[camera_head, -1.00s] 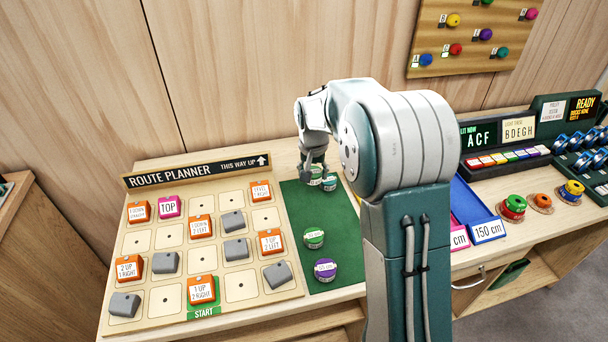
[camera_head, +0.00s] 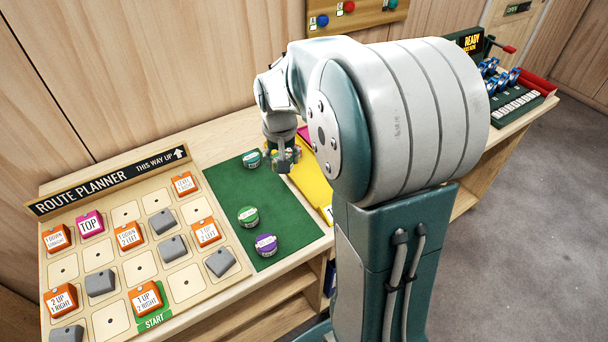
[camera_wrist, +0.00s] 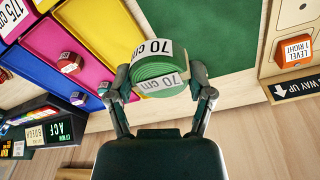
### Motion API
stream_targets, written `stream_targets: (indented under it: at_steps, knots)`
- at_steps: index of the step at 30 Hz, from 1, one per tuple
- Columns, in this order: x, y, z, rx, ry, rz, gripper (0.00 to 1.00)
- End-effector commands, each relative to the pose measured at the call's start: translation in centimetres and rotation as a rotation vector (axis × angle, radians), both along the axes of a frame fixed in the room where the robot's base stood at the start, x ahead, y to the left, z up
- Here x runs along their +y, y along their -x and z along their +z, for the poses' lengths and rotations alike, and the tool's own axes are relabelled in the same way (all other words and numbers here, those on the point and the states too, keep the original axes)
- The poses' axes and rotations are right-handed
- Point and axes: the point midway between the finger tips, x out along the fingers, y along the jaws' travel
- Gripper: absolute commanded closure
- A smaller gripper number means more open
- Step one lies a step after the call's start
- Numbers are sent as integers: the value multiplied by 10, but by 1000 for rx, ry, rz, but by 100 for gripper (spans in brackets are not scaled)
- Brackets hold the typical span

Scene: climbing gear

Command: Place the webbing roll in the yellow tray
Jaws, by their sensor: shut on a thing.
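My gripper (camera_head: 280,160) is shut on a green webbing roll (camera_wrist: 160,72). The wrist view shows the roll between both fingers, with white "70 cm" labels toward the camera. In the head view my gripper is over the right edge of the green mat, beside the yellow tray (camera_head: 313,186). The yellow tray also shows left of the roll in the wrist view (camera_wrist: 112,32). The visible part of the yellow tray is bare; my arm hides its right side in the head view.
The route planner board (camera_head: 130,235) lies to the left. Pink (camera_wrist: 92,50) and blue (camera_wrist: 45,60) trays adjoin the yellow one.

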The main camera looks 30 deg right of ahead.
Motion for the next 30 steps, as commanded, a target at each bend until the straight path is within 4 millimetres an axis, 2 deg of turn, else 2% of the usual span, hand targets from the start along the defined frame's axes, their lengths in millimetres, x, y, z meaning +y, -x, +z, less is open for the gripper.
stream_targets:
  at_steps: [3,9,12,16,20,30]
  knots:
    - [-19,30,2,0,4,-2,79]
    - [-40,76,1,2,10,4,79]
    - [-46,93,-1,2,11,7,79]
    - [-49,104,-2,3,13,10,79]
    - [-53,99,-7,6,12,13,79]
    - [-78,42,-35,6,12,13,79]
